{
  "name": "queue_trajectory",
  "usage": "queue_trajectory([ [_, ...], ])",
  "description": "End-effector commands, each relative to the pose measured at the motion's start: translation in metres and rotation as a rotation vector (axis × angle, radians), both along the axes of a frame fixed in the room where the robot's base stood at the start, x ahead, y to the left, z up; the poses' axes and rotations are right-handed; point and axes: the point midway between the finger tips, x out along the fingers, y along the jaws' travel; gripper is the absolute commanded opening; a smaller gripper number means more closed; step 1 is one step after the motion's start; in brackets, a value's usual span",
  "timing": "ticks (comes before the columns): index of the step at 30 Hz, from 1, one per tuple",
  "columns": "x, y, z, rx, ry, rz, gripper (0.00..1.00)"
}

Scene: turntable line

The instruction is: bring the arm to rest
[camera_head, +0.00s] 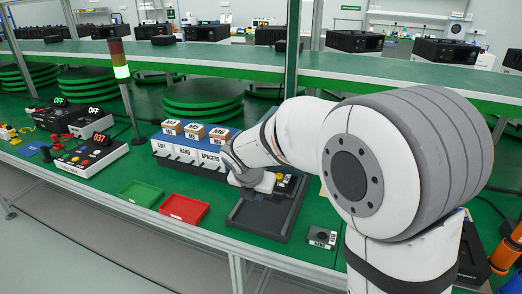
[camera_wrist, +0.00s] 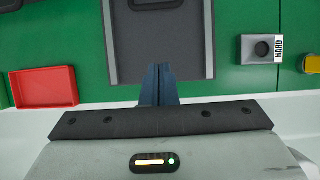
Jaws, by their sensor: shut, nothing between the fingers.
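My white and grey arm (camera_head: 300,135) reaches from the right over the green workbench. Its wrist hangs above the dark tray (camera_head: 279,226) on the bench. In the wrist view, my gripper (camera_wrist: 161,68) shows two dark blue fingers pressed together with nothing between them. They are over the near edge of the dark tray, which also shows in that view (camera_wrist: 125,70). I cannot tell how high the fingertips are above it. In the head view the wrist hides most of the gripper.
A red tray (camera_head: 184,208) and a green tray (camera_head: 140,193) lie left of the dark tray. A blue bin unit (camera_head: 185,154) stands behind. A small box labelled HARD (camera_wrist: 258,48) lies to the right. Control boxes (camera_head: 92,154) and a signal lamp (camera_head: 120,60) stand further left.

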Motion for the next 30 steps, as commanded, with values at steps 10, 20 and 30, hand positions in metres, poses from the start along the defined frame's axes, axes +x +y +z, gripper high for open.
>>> queue_trajectory([
  [10, -0.060, -0.080, 0.060, 0.308, -0.045, -0.747, 0.00],
  [20, -0.167, -0.151, 0.106, 0.706, -0.119, -1.857, 0.00],
  [30, -0.235, -0.168, 0.117, 0.915, -0.162, -2.593, 0.00],
])
